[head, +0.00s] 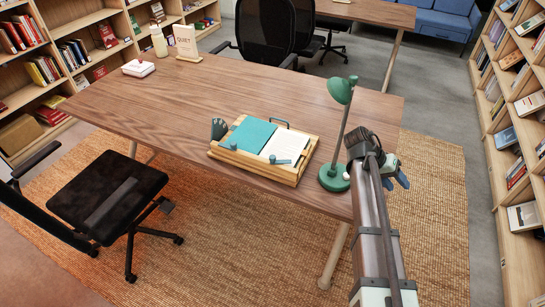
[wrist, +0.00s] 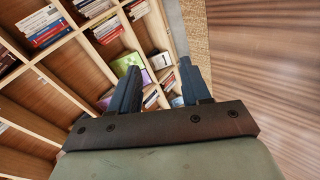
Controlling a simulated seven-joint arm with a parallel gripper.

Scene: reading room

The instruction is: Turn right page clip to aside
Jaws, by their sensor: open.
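A wooden book stand (head: 259,172) lies on the desk with an open book on it. The book has a teal left side (head: 249,134) and a white right page (head: 286,146). A small blue clip (head: 280,160) lies at the lower edge of the right page. A dark teal fan-shaped piece (head: 219,129) stands at the stand's left end; I cannot tell if it is the other clip. My gripper (head: 395,178) is right of the lamp, well away from the stand. In the wrist view my gripper (wrist: 159,68) has its fingers apart, with nothing between them.
A green desk lamp (head: 335,177) stands between the stand and my arm. The desk (head: 180,100) is clear left of the stand. A sign (head: 187,42), a bottle (head: 159,42) and a white box (head: 138,68) stand at its far left. Bookshelves (head: 500,140) rise at right.

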